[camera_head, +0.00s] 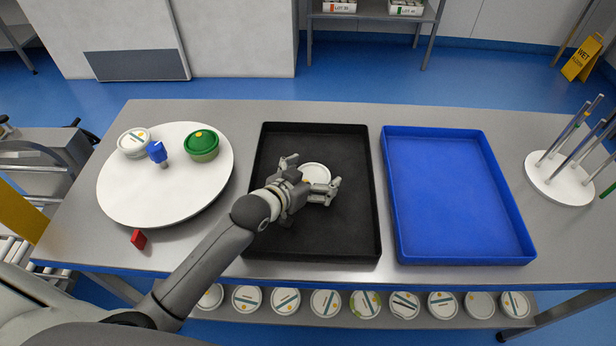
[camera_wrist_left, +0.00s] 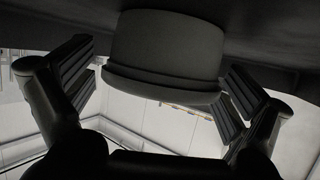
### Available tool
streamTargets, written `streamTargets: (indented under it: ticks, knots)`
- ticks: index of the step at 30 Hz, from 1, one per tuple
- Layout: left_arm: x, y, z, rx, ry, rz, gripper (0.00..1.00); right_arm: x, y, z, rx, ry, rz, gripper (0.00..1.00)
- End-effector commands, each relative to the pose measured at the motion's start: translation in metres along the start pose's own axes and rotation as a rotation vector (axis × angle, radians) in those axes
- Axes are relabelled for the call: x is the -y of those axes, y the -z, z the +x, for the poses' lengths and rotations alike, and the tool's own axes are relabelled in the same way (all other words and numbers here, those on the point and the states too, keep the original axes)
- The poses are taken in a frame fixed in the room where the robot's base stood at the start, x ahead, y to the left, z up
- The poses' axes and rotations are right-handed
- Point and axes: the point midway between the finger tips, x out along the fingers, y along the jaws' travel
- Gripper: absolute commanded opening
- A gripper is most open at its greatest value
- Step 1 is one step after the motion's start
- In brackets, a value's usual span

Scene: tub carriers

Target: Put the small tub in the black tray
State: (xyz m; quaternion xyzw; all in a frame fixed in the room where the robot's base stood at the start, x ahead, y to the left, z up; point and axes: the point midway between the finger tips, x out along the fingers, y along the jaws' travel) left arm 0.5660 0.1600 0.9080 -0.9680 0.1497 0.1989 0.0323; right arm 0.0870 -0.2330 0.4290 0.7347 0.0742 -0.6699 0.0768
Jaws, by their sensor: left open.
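The small tub (camera_head: 315,173) has a white lid with a small yellow mark. It is inside the black tray (camera_head: 352,235), near the tray's middle, and looks upright on the floor. My left gripper (camera_head: 310,177) is over the tray, with its open fingers on either side of the tub. In the left wrist view the tub (camera_wrist_left: 166,50) appears dark and upside down between the spread fingers, with gaps visible on both sides. Part of the tub is hidden by the gripper in the head view. My right gripper is not in view.
A blue tray (camera_head: 450,200) stands right of the black one. A white round board (camera_head: 150,205) at left holds a white-lidded tub (camera_head: 134,142), a green tub (camera_head: 202,146) and a blue item (camera_head: 157,151). A red block (camera_head: 138,239) lies near the front edge. A rod stand (camera_head: 560,180) is far right.

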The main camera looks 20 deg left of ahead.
Motion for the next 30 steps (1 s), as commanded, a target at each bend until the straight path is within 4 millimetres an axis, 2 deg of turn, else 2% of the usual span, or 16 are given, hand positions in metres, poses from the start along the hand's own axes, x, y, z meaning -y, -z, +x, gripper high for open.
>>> streamTargets:
  ticks: [5,15,21,30]
  knots:
    - [0.000,0.000,-0.015,-0.001,0.000,0.000,0.99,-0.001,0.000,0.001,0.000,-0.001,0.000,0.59]
    - [0.000,-0.001,-0.076,0.001,0.000,0.001,0.99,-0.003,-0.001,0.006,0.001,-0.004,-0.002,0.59]
    - [0.000,0.000,-0.106,0.000,0.000,0.000,0.99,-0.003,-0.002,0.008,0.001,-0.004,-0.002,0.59]
    - [0.000,0.001,-0.120,0.000,0.000,-0.001,0.99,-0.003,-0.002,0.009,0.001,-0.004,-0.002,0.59]
